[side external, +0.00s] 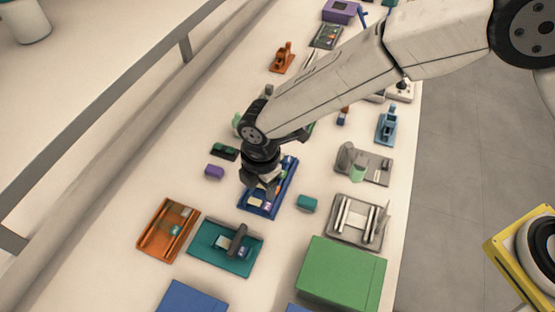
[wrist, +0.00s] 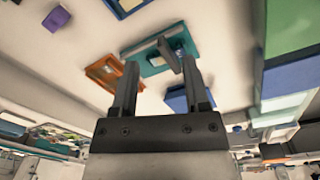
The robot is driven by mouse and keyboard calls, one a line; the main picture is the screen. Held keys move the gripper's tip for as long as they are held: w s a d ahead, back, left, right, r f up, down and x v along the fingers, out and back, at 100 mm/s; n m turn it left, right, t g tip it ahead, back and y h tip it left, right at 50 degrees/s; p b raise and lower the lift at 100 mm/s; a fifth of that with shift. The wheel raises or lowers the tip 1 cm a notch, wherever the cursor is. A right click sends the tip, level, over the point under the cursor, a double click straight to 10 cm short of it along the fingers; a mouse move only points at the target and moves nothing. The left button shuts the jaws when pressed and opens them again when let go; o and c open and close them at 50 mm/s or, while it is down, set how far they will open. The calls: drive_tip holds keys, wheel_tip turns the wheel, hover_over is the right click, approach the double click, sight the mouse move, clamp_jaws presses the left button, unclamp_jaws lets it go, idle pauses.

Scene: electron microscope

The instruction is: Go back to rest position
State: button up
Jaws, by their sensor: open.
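My gripper (wrist: 158,75) is open in the wrist view, its two dark fingers apart with nothing between them that I can see held. In the side external view my gripper (side external: 262,184) hangs over a blue tray (side external: 285,190) that holds several small pieces. The arm reaches in from the upper right. Whether the fingertips touch the tray's contents cannot be told, because the wrist hides part of it.
A teal fixture (side external: 215,262), an orange tray (side external: 153,245) and a green box (side external: 340,275) stand nearer the camera. A purple block (side external: 214,171) and a teal block (side external: 307,203) flank the blue tray. A grey fixture (side external: 345,235) lies near the table's right edge.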

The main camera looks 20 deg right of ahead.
drive_tip(key=s+d+r+m+t, duration=0.1)
drive_tip(key=d+r+m, duration=0.3)
drive_tip(key=d+m, duration=0.7)
drive_tip(key=s+d+r+m+t, duration=0.1)
drive_tip(key=d+r+m, duration=0.4)
drive_tip(key=d, duration=1.2)
drive_tip(key=s+d+m, duration=0.6)
drive_tip(key=s+d, duration=0.1)
drive_tip(key=shift+d+r+m, duration=0.15)
drive_tip(key=shift+r+m, duration=0.15)
drive_tip(key=shift+w, duration=0.1)
